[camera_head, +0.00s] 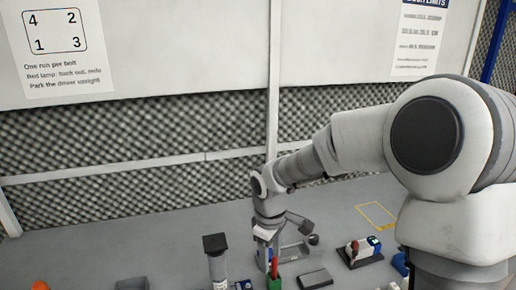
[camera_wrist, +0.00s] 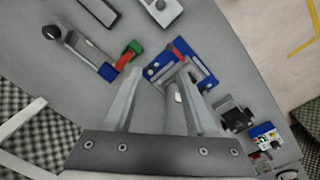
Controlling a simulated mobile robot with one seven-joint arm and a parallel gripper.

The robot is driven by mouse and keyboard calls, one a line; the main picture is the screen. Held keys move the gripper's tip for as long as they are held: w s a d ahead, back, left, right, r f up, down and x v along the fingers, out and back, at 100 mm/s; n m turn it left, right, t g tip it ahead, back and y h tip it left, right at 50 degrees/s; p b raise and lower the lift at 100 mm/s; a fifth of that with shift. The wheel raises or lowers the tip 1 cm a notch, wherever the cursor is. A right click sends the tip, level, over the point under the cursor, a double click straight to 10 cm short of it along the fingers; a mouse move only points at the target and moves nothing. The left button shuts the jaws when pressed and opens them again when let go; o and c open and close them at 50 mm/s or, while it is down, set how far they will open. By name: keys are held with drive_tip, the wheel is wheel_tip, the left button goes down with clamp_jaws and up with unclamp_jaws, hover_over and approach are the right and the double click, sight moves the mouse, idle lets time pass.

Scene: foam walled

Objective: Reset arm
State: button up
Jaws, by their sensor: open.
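My gripper (camera_wrist: 163,72) shows in the wrist view with its two fingers apart and nothing clamped between them. Beyond the fingertips is a blue plate (camera_wrist: 204,74) with red parts and a light grey upright part, partly hidden by the right finger. I cannot tell whether a finger touches it. In the head view my arm reaches from the right, and my gripper (camera_head: 268,256) points down low over the bench, its fingertips hard to make out.
A grey bench (camera_head: 345,200) holds a black-topped cylinder (camera_head: 217,262), a red-and-green item (camera_head: 274,275), a flat dark block (camera_head: 315,279) and a small device on a black base (camera_head: 361,253). A yellow outline (camera_head: 376,228) marks bare bench. Foam walls (camera_head: 120,160) stand behind.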

drive_tip(key=s+d+r+m+t+h, duration=0.1)
drive_tip(key=s+d+r+m+t, duration=0.2)
drive_tip(key=r, duration=0.4)
drive_tip(key=s+d+r+m+t, duration=0.1)
drive_tip(key=s+d+r+m, duration=0.1)
drive_tip(key=d+r+m, duration=0.4)
drive_tip(key=s+d+r+m, duration=0.1)
drive_tip(key=s, duration=0.6)
drive_tip(key=s+d+r+m+y, duration=0.1)
drive_tip(key=s, duration=0.7)
drive_tip(key=shift+r+t, duration=0.25)
drive_tip(key=shift+t, duration=0.15)
drive_tip(key=shift+c, duration=0.5)
drive_tip(key=shift+a, duration=0.1)
drive_tip(key=shift+a, duration=0.1)
